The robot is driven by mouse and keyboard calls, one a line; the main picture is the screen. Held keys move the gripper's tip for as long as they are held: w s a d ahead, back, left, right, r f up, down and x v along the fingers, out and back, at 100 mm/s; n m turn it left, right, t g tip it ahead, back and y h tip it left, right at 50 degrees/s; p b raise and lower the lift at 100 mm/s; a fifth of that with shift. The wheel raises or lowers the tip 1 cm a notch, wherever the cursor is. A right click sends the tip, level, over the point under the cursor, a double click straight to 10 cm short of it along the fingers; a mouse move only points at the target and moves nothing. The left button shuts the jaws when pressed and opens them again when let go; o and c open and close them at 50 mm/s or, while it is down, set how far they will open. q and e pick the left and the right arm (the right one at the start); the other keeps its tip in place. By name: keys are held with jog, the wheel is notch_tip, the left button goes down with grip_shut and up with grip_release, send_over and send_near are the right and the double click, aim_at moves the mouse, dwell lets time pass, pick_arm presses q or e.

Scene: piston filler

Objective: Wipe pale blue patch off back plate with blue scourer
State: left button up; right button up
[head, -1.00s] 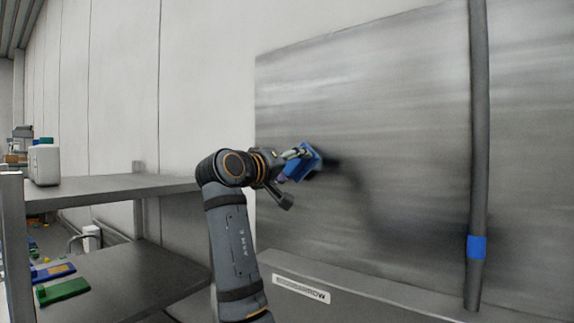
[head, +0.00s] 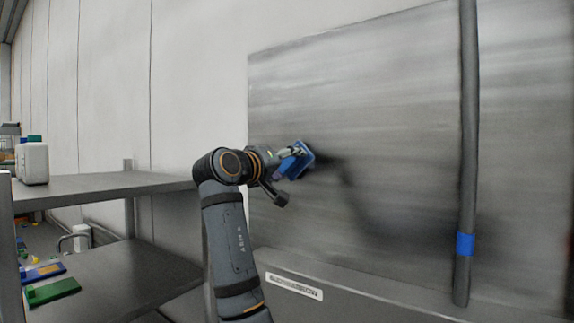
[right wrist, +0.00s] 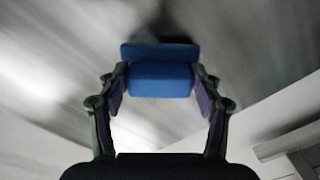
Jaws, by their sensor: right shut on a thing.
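The back plate (head: 400,95) is a large brushed grey metal sheet across the right half of the head view. My right gripper (head: 293,158) is in front of its left part, shut on the blue scourer (head: 303,160). In the right wrist view the scourer (right wrist: 161,79) sits between the two fingers of the gripper (right wrist: 160,84), with the grey plate beyond it. A dark shadow falls on the plate right beside the scourer; I cannot tell whether they touch. I cannot make out a pale blue patch on the plate. My left gripper is not in view.
A grey upright pole (head: 467,150) with a blue band (head: 465,244) stands before the plate's right part. A labelled ledge (head: 360,292) runs below the plate. Grey shelves (head: 100,187) stand at left, with a white container (head: 33,164) and a green board (head: 52,291).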

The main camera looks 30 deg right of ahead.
aim_at(315, 163)
jog(key=shift+w+d, duration=0.25)
jog(key=shift+d, duration=0.4)
jog(key=shift+s+d+f, duration=0.1)
jog(key=shift+s+f, duration=0.05)
jog(key=shift+s, duration=0.25)
jog(key=shift+s+d+b, duration=0.3)
jog(key=shift+s+b, duration=0.5)
jog(key=shift+s, duration=0.05)
jog(key=shift+s+d+b, duration=0.25)
jog(key=shift+s+b, duration=0.05)
jog(key=shift+s, duration=0.4)
jog(key=shift+d+r, duration=0.1)
jog(key=shift+r, duration=0.1)
jog(key=shift+w, duration=0.1)
